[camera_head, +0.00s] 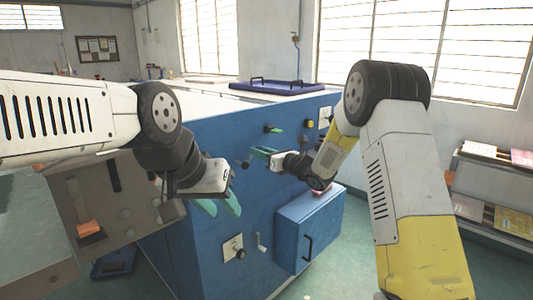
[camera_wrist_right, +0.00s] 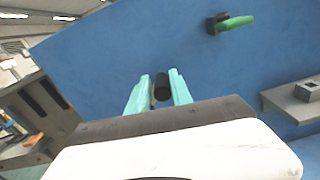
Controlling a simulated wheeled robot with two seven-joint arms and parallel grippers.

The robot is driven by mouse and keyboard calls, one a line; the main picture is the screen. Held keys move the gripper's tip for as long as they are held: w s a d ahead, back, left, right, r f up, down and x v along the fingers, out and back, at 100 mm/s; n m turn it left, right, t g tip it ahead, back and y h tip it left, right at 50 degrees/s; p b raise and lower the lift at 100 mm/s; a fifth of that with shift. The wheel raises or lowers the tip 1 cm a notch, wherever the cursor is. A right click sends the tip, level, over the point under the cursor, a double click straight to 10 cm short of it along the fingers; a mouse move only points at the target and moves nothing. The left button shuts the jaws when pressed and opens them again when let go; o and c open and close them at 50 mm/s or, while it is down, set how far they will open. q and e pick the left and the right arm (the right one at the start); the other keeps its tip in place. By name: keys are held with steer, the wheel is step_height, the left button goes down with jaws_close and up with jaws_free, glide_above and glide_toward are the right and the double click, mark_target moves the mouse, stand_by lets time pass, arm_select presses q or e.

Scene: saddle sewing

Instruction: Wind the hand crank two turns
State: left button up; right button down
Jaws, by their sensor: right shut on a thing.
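The blue cabinet (camera_head: 205,150) stands in front of me. My right gripper (camera_head: 262,153) reaches its blue face from the right. In the right wrist view its teal fingers (camera_wrist_right: 158,90) are shut on a short black cylindrical grip (camera_wrist_right: 162,87), which I take for the hand crank's handle. The crank's arm and pivot cannot be made out behind the fingers and the gripper body. My left gripper (camera_head: 219,204) is in front of the cabinet, lower and further left. Its two teal fingers are apart with nothing visible between them.
A green lever (camera_wrist_right: 235,22) on a black mount sticks out above the grip. An orange button (camera_head: 309,123) is to its right. A blue box with a black handle (camera_head: 307,248) juts out lower right. A brown panel (camera_head: 115,200) stands left. A shelf (camera_head: 490,210) is far right.

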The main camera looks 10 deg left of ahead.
steer(key=shift+f, duration=0.25)
steer(key=c, duration=1.3)
jaws_free()
steer(key=shift+r, duration=0.1)
steer(key=v, duration=0.7)
steer(key=shift+s+d, duration=0.25)
steer(key=shift+d, duration=0.1)
